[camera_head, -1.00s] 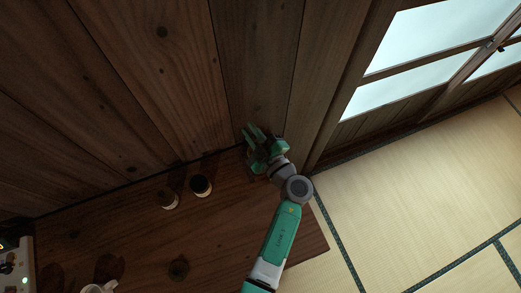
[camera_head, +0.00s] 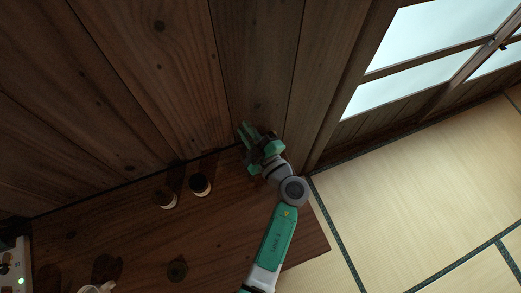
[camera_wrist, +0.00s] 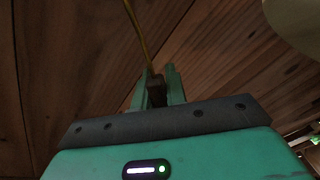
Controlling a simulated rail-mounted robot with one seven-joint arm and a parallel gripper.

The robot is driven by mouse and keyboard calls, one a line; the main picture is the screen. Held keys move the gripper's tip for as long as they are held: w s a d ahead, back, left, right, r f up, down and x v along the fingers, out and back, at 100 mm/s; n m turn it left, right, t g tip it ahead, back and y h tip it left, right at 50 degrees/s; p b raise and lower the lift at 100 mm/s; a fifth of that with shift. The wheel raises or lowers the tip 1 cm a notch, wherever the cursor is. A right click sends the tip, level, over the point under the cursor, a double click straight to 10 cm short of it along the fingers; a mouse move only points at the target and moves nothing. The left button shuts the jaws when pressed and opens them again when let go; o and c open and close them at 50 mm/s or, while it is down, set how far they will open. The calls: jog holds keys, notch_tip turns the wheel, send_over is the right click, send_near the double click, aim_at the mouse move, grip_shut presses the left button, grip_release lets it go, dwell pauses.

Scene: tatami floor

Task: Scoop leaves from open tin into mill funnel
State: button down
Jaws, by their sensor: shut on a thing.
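My gripper (camera_head: 250,136) is at the back right of the dark wooden counter, close to the plank wall. In the wrist view its green fingers (camera_wrist: 157,90) are shut on a thin yellow-brown handle (camera_wrist: 138,28), which runs up out of the picture. The handle looks like the scoop's, but its far end is out of view. Two small round containers stand on the counter left of my gripper. One has a dark, open-looking top (camera_head: 200,185); the other has a brownish top (camera_head: 166,199). I cannot tell which is the tin or the mill, and no leaves are visible.
A pale rounded thing (camera_wrist: 298,18) fills the wrist view's upper right corner. A whitish vessel (camera_head: 97,288) and a device with a green light (camera_head: 17,272) are at the lower left. The plank wall (camera_head: 160,90) bounds the counter (camera_head: 225,235); its middle is mostly clear.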

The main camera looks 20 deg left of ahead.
jog(key=f+b, duration=0.1)
jog(key=n+b, duration=0.1)
jog(key=f+b, duration=0.1)
jog(key=b, duration=0.1)
jog(key=shift+s+a+f+n, duration=0.25)
jog(key=shift+s+f+n, duration=0.05)
jog(key=shift+s+f, duration=0.05)
dwell(0.3)
jog(key=shift+s, duration=0.1)
notch_tip(320, 180, up, 5)
jog(key=w+m+p, duration=0.1)
jog(key=m+p, duration=0.1)
jog(key=p, duration=0.5)
jog(key=w+d+f+m+b, duration=0.4)
jog(key=w+d+m, duration=0.4)
jog(key=w, duration=0.4)
jog(key=shift+m, duration=0.6)
